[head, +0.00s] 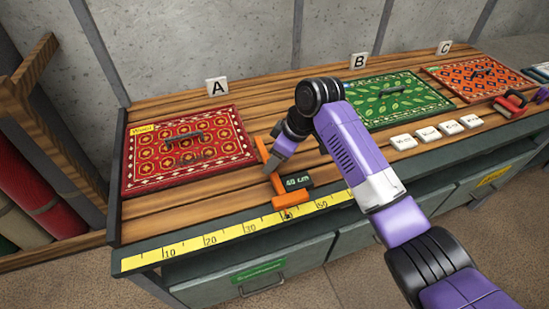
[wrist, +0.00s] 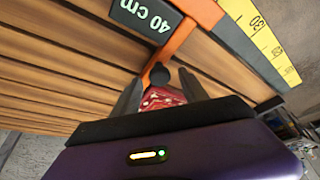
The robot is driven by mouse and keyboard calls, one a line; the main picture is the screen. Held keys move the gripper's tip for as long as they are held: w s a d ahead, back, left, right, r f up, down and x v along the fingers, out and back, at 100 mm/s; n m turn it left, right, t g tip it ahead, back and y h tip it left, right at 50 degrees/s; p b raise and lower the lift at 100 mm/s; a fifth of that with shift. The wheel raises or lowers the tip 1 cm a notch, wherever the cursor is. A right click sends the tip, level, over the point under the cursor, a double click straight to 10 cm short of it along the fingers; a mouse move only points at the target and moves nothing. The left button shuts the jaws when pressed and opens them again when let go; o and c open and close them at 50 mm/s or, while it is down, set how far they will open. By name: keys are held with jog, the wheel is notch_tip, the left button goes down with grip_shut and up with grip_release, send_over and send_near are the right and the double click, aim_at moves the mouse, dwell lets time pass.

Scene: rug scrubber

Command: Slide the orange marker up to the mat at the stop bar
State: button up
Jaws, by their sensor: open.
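The orange marker (head: 292,197) lies on the wooden bench near its front edge, by the yellow ruler, with a black "40 cm" label (head: 298,181). Its orange stem runs back under my gripper to an end piece near the right edge of the red mat (head: 128,178). My gripper (head: 272,166) is open and low over the stem. In the wrist view the orange stem (wrist: 180,40) reaches toward the space between my fingers (wrist: 160,85), where a dark knob shows. Contact is unclear. The red mat (wrist: 162,98) shows beyond it. I cannot pick out the stop bar.
The yellow ruler (head: 190,245) runs along the bench's front edge. A green mat (head: 400,95) and an orange mat (head: 475,76) lie farther right. Several white tiles (head: 428,134) sit in front of the green mat. A red-handled tool (head: 512,104) lies at the right.

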jog(key=shift+a+f, duration=0.15)
jog(key=shift+f, duration=0.2)
jog(key=c, duration=1.1)
jog(key=shift+s+a+r+p, duration=0.1)
jog(key=shift+a+r+p, duration=0.05)
jog(key=shift+a+p, duration=0.3)
jog(key=shift+a, duration=0.1)
jog(key=o, duration=1.1)
